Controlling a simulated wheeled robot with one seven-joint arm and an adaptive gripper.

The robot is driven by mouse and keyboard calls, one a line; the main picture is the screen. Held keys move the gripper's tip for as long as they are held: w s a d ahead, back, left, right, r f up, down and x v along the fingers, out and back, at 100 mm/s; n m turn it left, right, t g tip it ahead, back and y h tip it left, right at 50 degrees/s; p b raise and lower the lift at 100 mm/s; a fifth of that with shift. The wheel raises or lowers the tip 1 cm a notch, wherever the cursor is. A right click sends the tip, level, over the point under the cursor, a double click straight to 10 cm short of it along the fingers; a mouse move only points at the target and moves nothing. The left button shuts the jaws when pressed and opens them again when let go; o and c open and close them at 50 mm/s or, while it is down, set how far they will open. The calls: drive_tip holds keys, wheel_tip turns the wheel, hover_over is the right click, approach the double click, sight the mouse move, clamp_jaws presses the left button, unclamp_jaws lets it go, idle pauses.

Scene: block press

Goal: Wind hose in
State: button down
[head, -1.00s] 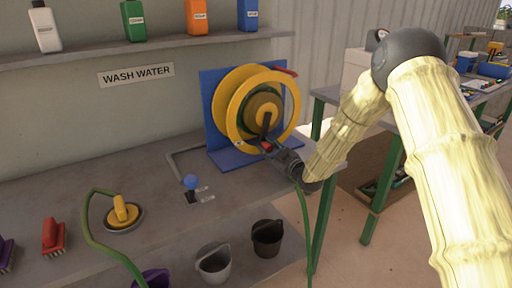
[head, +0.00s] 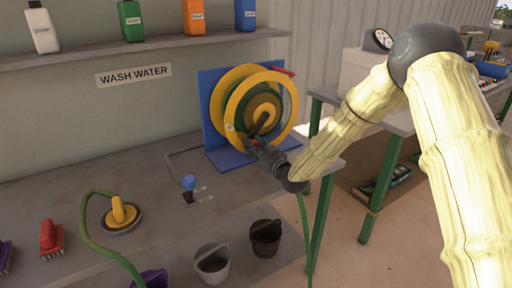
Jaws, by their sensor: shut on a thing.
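The hose reel has a yellow rim (head: 234,112) and stands on a blue backplate (head: 209,100) at the bench's right end. Green hose is wound on its drum (head: 246,97). A dark crank arm (head: 262,122) points down and left from the hub. My gripper (head: 254,147) is shut on the crank's outer end at the reel's lower front; my fingers mostly hide the handle. A length of green hose (head: 305,235) hangs beside the bench's right edge. Another stretch of green hose (head: 88,237) curves over the bench's front near a round yellow-topped head (head: 122,213).
A blue-knobbed lever (head: 189,183) stands left of the reel. A grey bucket (head: 212,264) and a black bucket (head: 265,238) are at the bench's front. A red brush (head: 50,238) lies left. Bottles line the shelf (head: 150,47). A green-legged table (head: 376,190) stands right.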

idle(0.3)
drive_tip(key=c, duration=1)
unclamp_jaws()
drive_tip(key=shift+s, duration=0.1)
drive_tip(key=v, duration=1.2)
